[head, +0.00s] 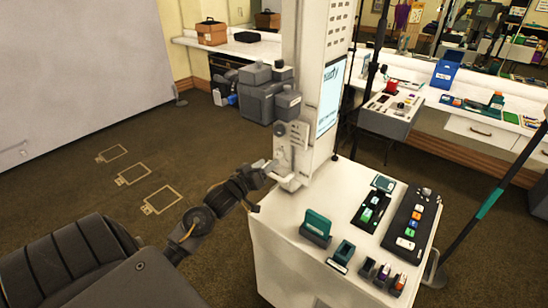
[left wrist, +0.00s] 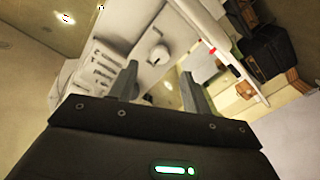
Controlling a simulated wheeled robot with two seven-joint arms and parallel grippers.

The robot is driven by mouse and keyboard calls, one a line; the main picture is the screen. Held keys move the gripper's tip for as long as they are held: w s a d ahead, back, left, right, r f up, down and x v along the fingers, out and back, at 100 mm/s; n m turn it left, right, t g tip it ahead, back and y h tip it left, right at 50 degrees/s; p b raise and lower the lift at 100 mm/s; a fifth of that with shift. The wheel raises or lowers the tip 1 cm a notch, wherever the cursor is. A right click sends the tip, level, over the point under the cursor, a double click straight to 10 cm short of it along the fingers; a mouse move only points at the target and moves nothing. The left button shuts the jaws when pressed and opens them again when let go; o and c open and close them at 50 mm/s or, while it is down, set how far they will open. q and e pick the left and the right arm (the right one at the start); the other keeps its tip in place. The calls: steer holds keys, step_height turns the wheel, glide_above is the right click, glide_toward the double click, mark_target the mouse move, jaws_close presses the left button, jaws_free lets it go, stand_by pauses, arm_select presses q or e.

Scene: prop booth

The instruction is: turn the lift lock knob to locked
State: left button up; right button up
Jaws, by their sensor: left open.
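A round pale knob (left wrist: 158,55) sits on a white panel in the left wrist view, beyond my fingertips. It looks like the lift lock knob; its marking and its set position are too small to read. My left gripper (left wrist: 160,85) is open, with the knob ahead of the gap between its two fingers and nothing held. In the head view my left gripper (head: 268,168) is beside the lower part of the tall white column (head: 312,60), close to its left face. I cannot make out the knob clearly there. My right gripper is not in view.
A white cabinet (head: 290,235) at the column's foot carries a button panel (head: 412,222), a green holder (head: 316,227) and small devices. Grey boxes (head: 262,98) stand behind the column. A dark pole with a green band (head: 489,203) leans at right. The floor at left is clear.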

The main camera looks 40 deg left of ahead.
mark_target(277, 155)
arm_select(q)
steer(key=shift+w+a, duration=0.15)
steer(key=shift+w, duration=2.1)
steer(key=c, duration=1)
